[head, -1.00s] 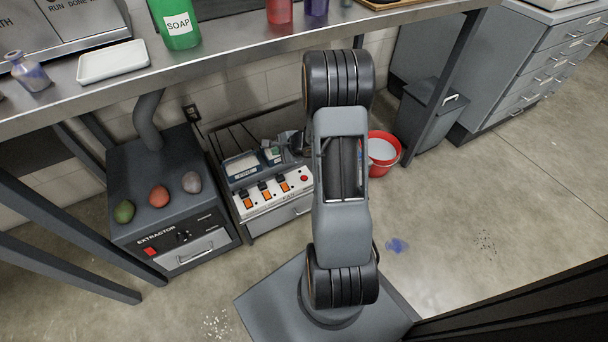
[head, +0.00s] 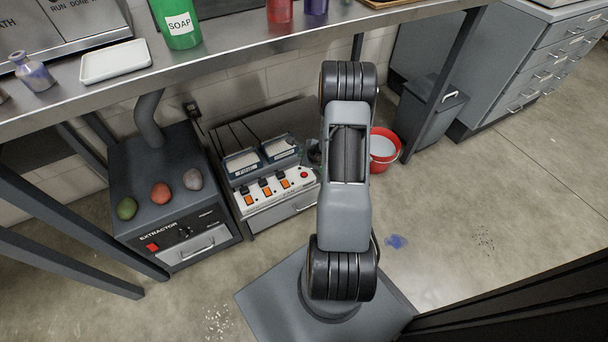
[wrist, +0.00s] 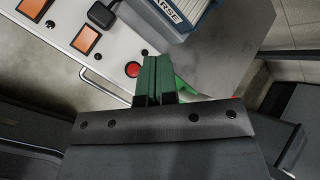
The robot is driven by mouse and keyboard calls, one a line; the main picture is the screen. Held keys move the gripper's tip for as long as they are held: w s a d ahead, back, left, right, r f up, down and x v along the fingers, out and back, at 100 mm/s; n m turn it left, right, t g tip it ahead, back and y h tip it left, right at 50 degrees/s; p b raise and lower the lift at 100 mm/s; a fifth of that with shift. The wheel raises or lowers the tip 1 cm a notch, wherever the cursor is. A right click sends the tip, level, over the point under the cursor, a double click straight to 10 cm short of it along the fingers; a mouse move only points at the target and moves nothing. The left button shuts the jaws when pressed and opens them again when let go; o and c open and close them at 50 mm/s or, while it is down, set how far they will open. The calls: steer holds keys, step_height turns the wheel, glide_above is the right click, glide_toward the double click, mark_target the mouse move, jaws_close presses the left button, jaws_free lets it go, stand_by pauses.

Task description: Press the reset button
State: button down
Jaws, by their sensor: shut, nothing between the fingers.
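A small round red button (head: 304,175) sits at the right end of a white switch panel (head: 262,203) on a low grey cabinet. No label on the button is readable. In the wrist view the red button (wrist: 133,69) lies just left of my gripper's green fingertips (wrist: 150,58), near the panel's edge. The fingers are shut together with nothing between them. They do not cover the button; I cannot tell their height above the panel. In the head view my arm hides the gripper.
Orange switches (head: 265,191) line the panel. Behind them stand two labelled boxes, one marked FINE (head: 243,163). An extractor (head: 172,218) with several coloured stones stands left, a red bucket (head: 383,160) right. A steel bench (head: 230,62) overhangs behind. Open floor lies right.

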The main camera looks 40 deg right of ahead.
mark_target(304, 175)
step_height(304, 175, down, 8)
steer(key=b, duration=0.5)
steer(key=shift+f+b, duration=0.35)
steer(key=shift+b, duration=0.05)
steer(key=shift+f+b, duration=0.8)
steer(key=shift+b, duration=0.4)
stand_by(2.4)
steer(key=shift+r, duration=0.2)
steer(key=shift+r+p, duration=0.35)
steer(key=shift+r, duration=0.35)
steer(key=shift+r, duration=0.1)
steer(key=shift+r+p, duration=1.4)
steer(key=shift+r, duration=0.95)
